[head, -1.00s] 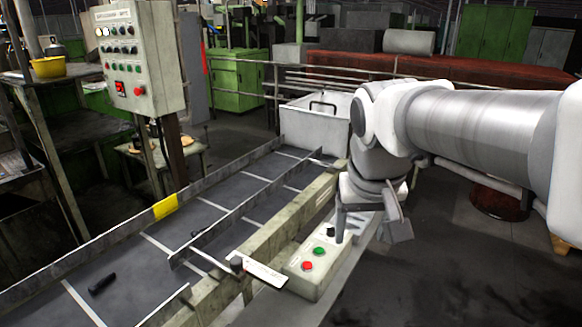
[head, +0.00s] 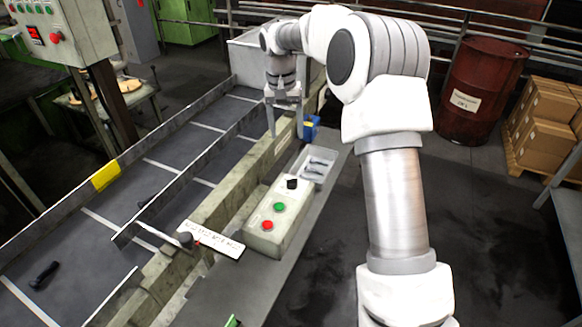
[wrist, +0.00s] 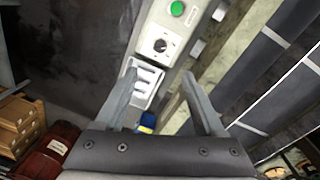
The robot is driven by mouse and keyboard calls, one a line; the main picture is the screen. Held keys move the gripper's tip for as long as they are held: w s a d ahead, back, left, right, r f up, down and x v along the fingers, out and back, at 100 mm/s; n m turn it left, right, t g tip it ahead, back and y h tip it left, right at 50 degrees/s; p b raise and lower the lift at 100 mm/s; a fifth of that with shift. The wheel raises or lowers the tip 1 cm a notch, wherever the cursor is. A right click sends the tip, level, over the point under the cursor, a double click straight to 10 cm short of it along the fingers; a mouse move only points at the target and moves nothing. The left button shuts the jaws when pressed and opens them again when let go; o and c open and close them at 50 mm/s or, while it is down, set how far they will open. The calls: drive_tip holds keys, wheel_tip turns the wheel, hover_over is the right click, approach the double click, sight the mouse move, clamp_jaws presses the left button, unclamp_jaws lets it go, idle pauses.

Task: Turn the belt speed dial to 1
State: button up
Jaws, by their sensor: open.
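The belt speed dial is a small black knob (head: 292,184) at the far end of a pale control box (head: 265,235). In the wrist view the dial (wrist: 160,45) shows a light pointer mark on its round face; the numbers around it are too small to read. A green button (head: 279,207) and a red button (head: 267,225) sit on the same box. My gripper (head: 285,122) is open and empty, fingers pointing down, beyond and above the box. In the wrist view the dial lies ahead of the open fingertips (wrist: 159,74), with no contact visible.
A white tray (head: 328,156) with dark parts stands just past the box, and a blue container (head: 311,130) is near my gripper. The conveyor (head: 135,205) with metal guides runs along the left. A long lever with a white label (head: 212,240) sits left of the box.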

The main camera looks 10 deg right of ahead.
sight(291, 180)
drive_tip(key=f, duration=0.6)
drive_tip(key=d+f+p, duration=0.1)
drive_tip(key=f, duration=0.5)
drive_tip(key=f+p, duration=0.1)
drive_tip(key=f, duration=0.5)
drive_tip(key=shift+w+d+f, duration=0.2)
drive_tip(key=shift+w, duration=0.15)
clamp_jaws()
